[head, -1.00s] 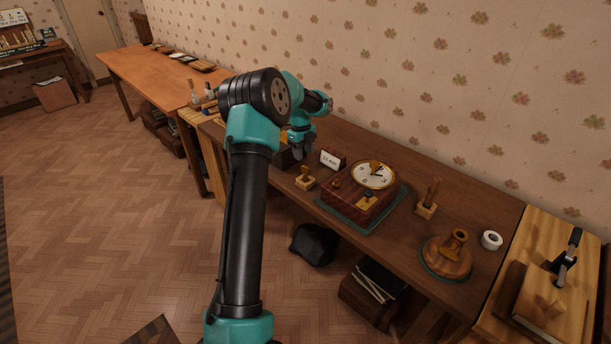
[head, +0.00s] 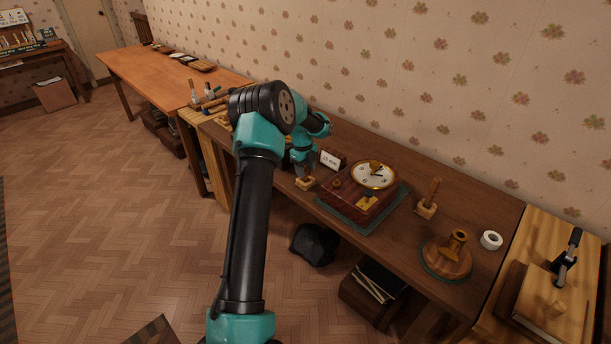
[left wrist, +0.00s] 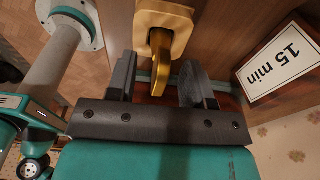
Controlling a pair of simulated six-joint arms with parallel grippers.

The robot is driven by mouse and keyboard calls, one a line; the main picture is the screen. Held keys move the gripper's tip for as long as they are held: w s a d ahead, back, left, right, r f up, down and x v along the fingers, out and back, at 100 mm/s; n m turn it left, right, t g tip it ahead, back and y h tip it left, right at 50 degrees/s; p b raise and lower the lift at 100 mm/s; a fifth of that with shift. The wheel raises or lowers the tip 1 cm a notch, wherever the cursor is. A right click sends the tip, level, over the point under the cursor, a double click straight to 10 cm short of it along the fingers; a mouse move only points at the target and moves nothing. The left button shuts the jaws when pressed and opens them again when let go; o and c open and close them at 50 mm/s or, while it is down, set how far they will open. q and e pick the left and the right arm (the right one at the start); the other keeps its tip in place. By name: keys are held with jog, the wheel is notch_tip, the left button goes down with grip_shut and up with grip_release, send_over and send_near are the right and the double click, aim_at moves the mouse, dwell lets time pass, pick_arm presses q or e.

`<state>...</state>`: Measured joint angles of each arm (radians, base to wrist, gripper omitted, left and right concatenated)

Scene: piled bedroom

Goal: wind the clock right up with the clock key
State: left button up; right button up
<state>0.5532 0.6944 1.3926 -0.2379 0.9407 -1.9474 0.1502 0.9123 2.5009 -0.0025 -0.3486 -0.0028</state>
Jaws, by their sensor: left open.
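The clock (head: 352,203) is a dark red-brown wooden box with a white dial (head: 374,175), on a green mat (head: 338,218). Brass pieces show on its top. Left of it, a brass key-like piece stands upright in a small pale wooden block (head: 305,185). In the left wrist view this brass piece (left wrist: 159,70) rises from the block (left wrist: 165,15), between the fingers. My left gripper (head: 304,171) is open around it, pointing down; in the wrist view a gap shows beside each finger (left wrist: 155,80). My right gripper is out of view.
Right of the clock are a peg in a block (head: 428,208), a round wooden base with a brass fitting (head: 446,262) and a white roll (head: 491,240).

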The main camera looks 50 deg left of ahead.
pick_arm(q)
notch_tip(320, 180, down, 2)
jog(key=shift+d+f, duration=0.1)
dwell(0.4)
grip_shut()
dwell(0.3)
